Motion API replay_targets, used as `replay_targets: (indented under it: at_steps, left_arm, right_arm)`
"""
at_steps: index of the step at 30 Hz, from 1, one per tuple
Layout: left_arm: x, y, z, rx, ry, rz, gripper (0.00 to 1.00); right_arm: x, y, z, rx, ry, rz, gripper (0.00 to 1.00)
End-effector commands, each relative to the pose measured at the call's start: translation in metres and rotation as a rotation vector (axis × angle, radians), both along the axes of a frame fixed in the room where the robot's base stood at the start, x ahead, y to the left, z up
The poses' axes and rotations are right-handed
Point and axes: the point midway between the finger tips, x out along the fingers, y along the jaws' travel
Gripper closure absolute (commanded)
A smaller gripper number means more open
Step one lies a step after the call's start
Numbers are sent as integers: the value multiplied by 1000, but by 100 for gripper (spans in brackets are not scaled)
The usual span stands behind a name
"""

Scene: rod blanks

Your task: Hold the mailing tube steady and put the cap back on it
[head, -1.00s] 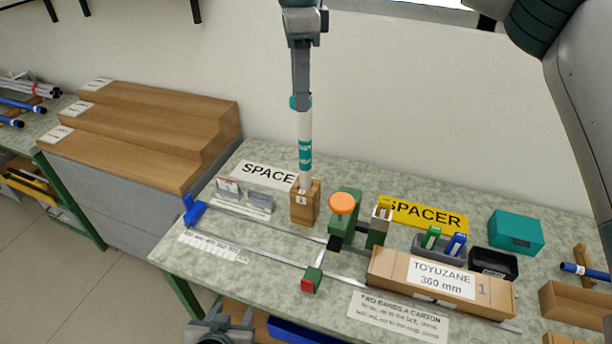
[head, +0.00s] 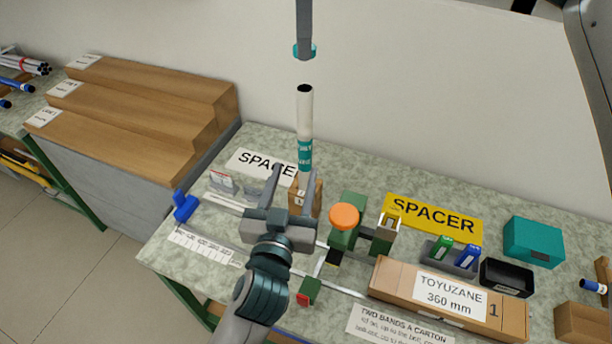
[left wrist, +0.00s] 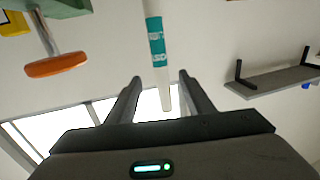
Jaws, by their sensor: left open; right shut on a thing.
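The white mailing tube (head: 305,115) with teal bands stands upright in a wooden block (head: 318,196). Its dark open mouth faces up. The teal cap (head: 304,51) is in my right gripper (head: 304,44), which is shut on it straight above the mouth, with a clear gap between. My left gripper (head: 292,170) is open, low in front of the tube and block, hiding part of both. In the left wrist view the tube (left wrist: 155,30) appears between the open fingers of my left gripper (left wrist: 160,78); I cannot tell whether either finger touches it.
A green clamp with an orange knob (head: 343,216) stands just right of the block. A long carton (head: 400,282), a teal box (head: 534,242) and a black tray (head: 506,278) lie further right. Wooden steps (head: 150,115) stand at the left. The wall is behind.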

Motion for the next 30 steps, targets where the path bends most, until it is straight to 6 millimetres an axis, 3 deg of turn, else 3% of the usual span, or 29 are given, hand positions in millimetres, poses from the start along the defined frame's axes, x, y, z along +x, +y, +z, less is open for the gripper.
replay_targets:
  at_steps: [14,30]
  left_arm:
    - [12,-2,-1,2,2,1,52]
    - [87,-16,0,3,0,2,52]
  right_arm:
    - [0,0,0,0,0,0,90]
    - [0,0,0,0,0,0,90]
